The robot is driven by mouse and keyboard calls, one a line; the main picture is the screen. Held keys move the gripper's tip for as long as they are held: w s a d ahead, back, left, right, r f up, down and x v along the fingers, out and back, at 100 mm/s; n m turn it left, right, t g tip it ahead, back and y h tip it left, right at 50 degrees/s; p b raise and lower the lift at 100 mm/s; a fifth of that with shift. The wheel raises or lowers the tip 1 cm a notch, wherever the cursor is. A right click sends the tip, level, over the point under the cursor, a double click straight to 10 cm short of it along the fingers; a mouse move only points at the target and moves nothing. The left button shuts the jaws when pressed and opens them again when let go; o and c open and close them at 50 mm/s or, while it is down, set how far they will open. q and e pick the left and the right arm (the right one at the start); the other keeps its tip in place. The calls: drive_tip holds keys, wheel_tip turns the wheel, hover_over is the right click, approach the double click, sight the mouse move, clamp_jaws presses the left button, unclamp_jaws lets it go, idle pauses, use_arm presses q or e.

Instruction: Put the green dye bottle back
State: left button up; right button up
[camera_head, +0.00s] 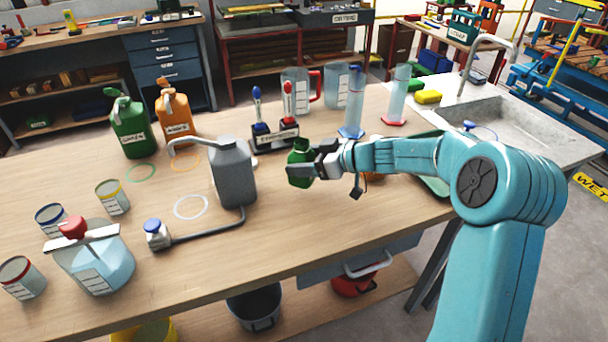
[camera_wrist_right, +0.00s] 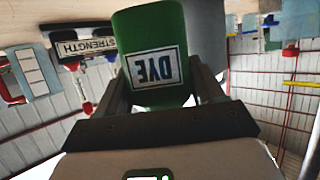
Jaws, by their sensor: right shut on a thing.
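The green dye bottle (camera_head: 300,170) is in my right gripper (camera_head: 305,172), over the middle of the table just right of the grey jug. In the right wrist view the bottle (camera_wrist_right: 150,35) carries a white label reading DYE, upside down in the picture. The fingers of my right gripper (camera_wrist_right: 160,88) are shut on it from both sides. A green tray (camera_head: 436,186) lies at the right end of the table, partly hidden by my right arm. A small orange thing (camera_head: 373,178) shows below my forearm. My left gripper is not in view.
The grey jug (camera_head: 232,175) stands close left of the bottle. A dark stand (camera_head: 274,138) with blue and red pieces is behind it. Green (camera_head: 140,172) and white (camera_head: 190,207) rings lie on the table. The table front below the gripper is clear.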

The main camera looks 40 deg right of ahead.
wheel_tip(320, 180, down, 4)
drive_tip(key=shift+f, duration=0.2)
drive_tip(key=shift+f, duration=0.1)
drive_tip(key=o, duration=1.3)
drive_tip(key=shift+c, duration=0.2)
